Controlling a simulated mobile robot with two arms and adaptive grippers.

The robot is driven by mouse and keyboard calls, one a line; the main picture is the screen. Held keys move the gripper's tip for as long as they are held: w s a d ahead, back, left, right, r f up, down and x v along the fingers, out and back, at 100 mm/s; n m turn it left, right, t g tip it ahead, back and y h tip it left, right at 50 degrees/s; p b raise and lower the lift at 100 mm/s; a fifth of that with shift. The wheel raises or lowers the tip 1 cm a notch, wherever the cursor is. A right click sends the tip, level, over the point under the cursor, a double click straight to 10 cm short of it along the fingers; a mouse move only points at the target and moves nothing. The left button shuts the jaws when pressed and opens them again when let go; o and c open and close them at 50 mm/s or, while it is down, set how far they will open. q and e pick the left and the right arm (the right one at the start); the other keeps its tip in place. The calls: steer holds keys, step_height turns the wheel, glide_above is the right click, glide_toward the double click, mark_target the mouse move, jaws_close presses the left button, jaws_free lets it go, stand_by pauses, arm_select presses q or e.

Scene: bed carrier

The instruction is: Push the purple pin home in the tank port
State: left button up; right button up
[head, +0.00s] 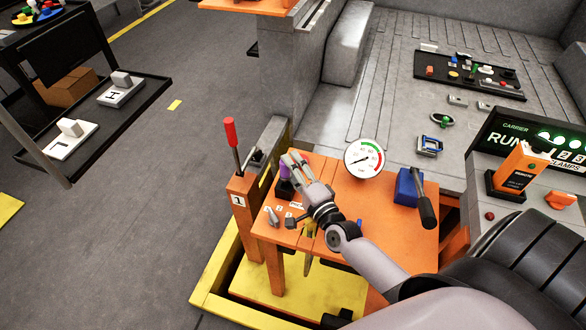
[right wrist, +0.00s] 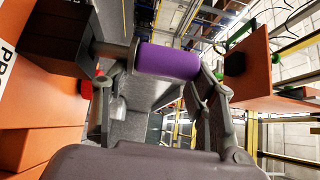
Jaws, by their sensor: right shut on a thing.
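The purple pin (head: 284,171) stands at the black tank port (head: 285,189) on the orange bench. My right gripper (head: 291,165) is shut on the pin's purple part. In the right wrist view the purple pin (right wrist: 167,61) lies across the picture between the two fingers of my right gripper (right wrist: 163,85). A grey shaft runs from its left end toward the black port block (right wrist: 58,38), and a stretch of this shaft shows outside the block. The fingers hide part of the pin in the head view. My left gripper is out of view.
The orange bench (head: 385,236) carries a round dial gauge (head: 364,158) and a blue block with a dark-handled lever (head: 408,187). A red-handled lever (head: 231,133) stands on an orange post left of the port. Small grey parts (head: 271,216) lie near the bench's front left corner.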

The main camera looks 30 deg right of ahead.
steer(key=shift+f+b, duration=0.4)
steer(key=shift+f, duration=0.1)
steer(key=shift+r, duration=0.1)
steer(key=shift+r+p, duration=1)
steer(key=shift+p, duration=0.1)
stand_by(0.5)
steer(key=shift+s+f+b, duration=0.15)
steer(key=shift+f+b, duration=0.8)
steer(key=shift+f, duration=0.2)
